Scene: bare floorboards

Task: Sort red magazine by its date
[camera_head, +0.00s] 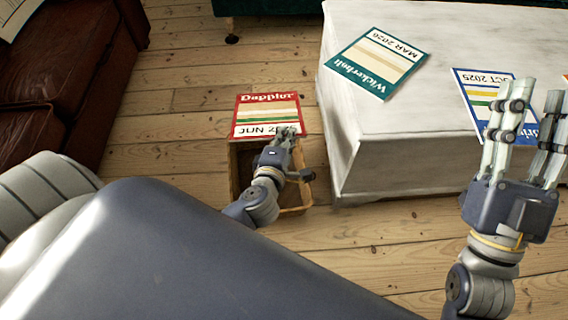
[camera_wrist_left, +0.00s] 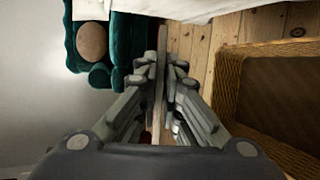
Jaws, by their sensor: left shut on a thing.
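The red magazine (camera_head: 268,112), titled Dapplor, shows face up with upside-down text that starts JUN; its year is partly hidden by my fingers. My left gripper (camera_head: 287,133) is shut on its near right edge and holds it by the far end of a wicker basket (camera_head: 300,180). In the left wrist view the magazine (camera_wrist_left: 160,75) shows edge-on as a thin strip between the fingers, with the basket (camera_wrist_left: 228,95) beside it on the right. My right gripper (camera_head: 532,92) is open and empty, in front of the white table's right part.
A white table (camera_head: 365,150) carries a green magazine (camera_head: 378,62) dated MAR 2026 and a blue magazine (camera_head: 468,88) dated OCT 2025, partly hidden by my right gripper. A brown leather sofa (camera_head: 60,60) stands left. Bare floorboards (camera_head: 190,70) lie between.

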